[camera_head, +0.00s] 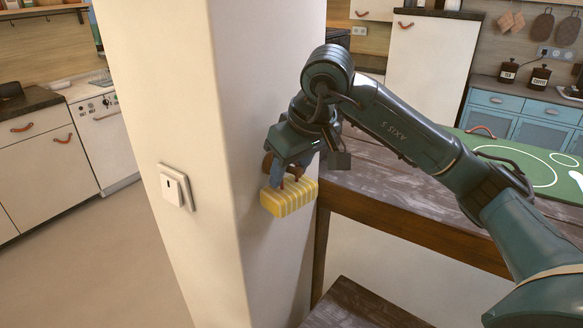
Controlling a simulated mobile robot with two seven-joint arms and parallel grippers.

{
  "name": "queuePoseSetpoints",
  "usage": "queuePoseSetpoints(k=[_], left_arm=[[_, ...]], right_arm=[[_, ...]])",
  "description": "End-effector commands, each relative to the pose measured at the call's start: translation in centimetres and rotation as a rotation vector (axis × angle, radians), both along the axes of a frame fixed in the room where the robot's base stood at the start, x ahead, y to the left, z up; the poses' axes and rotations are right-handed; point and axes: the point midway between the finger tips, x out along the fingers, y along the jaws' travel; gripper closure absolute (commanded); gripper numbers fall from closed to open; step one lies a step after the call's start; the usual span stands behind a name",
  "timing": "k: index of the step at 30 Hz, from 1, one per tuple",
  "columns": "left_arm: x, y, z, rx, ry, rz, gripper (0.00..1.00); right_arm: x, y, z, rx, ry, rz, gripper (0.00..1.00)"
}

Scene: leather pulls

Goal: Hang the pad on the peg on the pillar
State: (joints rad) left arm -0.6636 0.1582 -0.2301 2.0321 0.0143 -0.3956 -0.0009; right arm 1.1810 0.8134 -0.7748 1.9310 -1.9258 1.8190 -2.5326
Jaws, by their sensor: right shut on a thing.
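The pad (289,198) is yellow with pale stripes. It hangs below my right gripper (284,180), close against the right face of the white pillar (222,110). My right gripper points down and is shut on the pad's upper part. A small brown rounded piece (267,163) shows at the left of the fingers, by the pillar face; it may be the peg, but I cannot tell whether it touches the pad. The gripper hides part of this spot. My left gripper is not in view.
A light switch (175,187) sits on the pillar's left face. A wooden table (400,200) stands right of the pillar, with a green board (530,165) on it. A lower wooden surface (360,305) is in front. Open floor (90,260) lies at left.

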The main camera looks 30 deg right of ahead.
Motion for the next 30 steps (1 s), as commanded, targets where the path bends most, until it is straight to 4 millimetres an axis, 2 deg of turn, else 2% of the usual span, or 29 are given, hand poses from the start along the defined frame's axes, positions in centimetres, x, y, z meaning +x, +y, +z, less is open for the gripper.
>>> queuePoseSetpoints(k=[2,3,12,19,22,26,30], left_arm=[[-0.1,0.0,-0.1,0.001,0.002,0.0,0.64],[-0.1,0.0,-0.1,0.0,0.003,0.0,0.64],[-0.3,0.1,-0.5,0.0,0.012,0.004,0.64],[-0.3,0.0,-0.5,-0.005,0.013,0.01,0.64],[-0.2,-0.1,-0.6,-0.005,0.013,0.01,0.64],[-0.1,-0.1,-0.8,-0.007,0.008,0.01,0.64],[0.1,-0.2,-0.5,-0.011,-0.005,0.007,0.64]], right_arm=[[0.1,0.1,0.0,0.005,-0.005,-0.001,0.78],[0.1,0.1,0.0,0.005,-0.005,-0.001,0.54],[0.1,0.1,0.0,0.003,-0.002,0.0,0.31],[0.0,0.0,0.1,0.001,-0.002,0.0,0.31],[-0.2,-0.1,0.8,0.001,-0.005,0.0,0.31],[-1.0,-0.3,2.7,0.001,-0.008,0.0,0.31],[-2.2,-0.6,5.7,0.001,-0.01,0.001,0.31]])
